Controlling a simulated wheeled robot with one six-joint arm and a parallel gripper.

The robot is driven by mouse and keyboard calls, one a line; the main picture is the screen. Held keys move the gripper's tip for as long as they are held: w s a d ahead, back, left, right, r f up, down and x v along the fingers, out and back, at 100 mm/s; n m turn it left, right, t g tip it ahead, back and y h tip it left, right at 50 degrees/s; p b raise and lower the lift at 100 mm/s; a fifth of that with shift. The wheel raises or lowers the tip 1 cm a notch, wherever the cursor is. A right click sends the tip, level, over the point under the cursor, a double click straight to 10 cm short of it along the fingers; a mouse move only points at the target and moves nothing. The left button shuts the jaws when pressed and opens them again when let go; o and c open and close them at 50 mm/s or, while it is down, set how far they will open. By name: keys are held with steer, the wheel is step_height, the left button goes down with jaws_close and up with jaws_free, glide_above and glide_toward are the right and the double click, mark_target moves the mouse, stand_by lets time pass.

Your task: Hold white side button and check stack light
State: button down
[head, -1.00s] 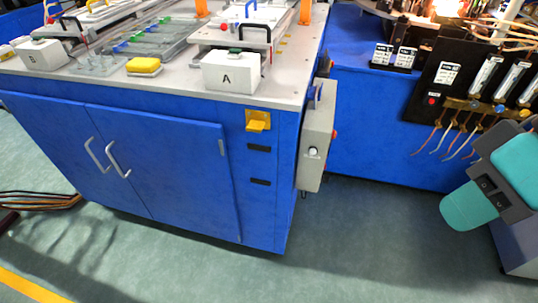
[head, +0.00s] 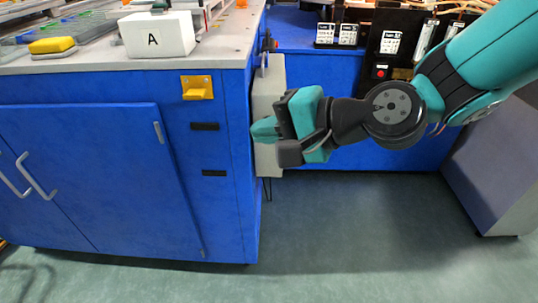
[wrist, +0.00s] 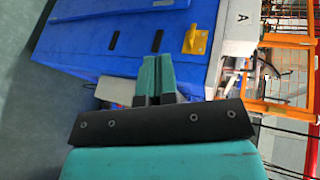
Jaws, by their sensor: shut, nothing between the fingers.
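The grey control box (head: 267,78) is fixed to the right side of the blue cabinet. Its white side button is hidden behind my gripper in the head view. My gripper (head: 262,130) is shut and empty, its teal fingertips overlapping the front of the box. I cannot tell whether they touch the button. In the wrist view the two fingers (wrist: 156,76) lie together and point towards the cabinet side, with a pale part of the box (wrist: 115,90) beside them. I cannot make out a stack light in either view.
The blue cabinet (head: 95,175) has a yellow bracket (head: 197,87) near its right edge. A black panel with a red button (head: 381,72) is behind my arm. The floor (head: 350,235) in front is clear.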

steer(key=w+f+m+t+b, duration=0.6)
steer(key=w+f+m, duration=0.1)
steer(key=f+m, duration=0.5)
steer(key=shift+w+t, duration=0.4)
steer(key=shift+w, duration=0.1)
steer(key=w+p, duration=0.4)
steer(key=w, duration=0.4)
steer(key=shift+w+d, duration=0.15)
steer(key=shift+w, duration=0.15)
steer(key=shift+w, duration=0.1)
stand_by(0.9)
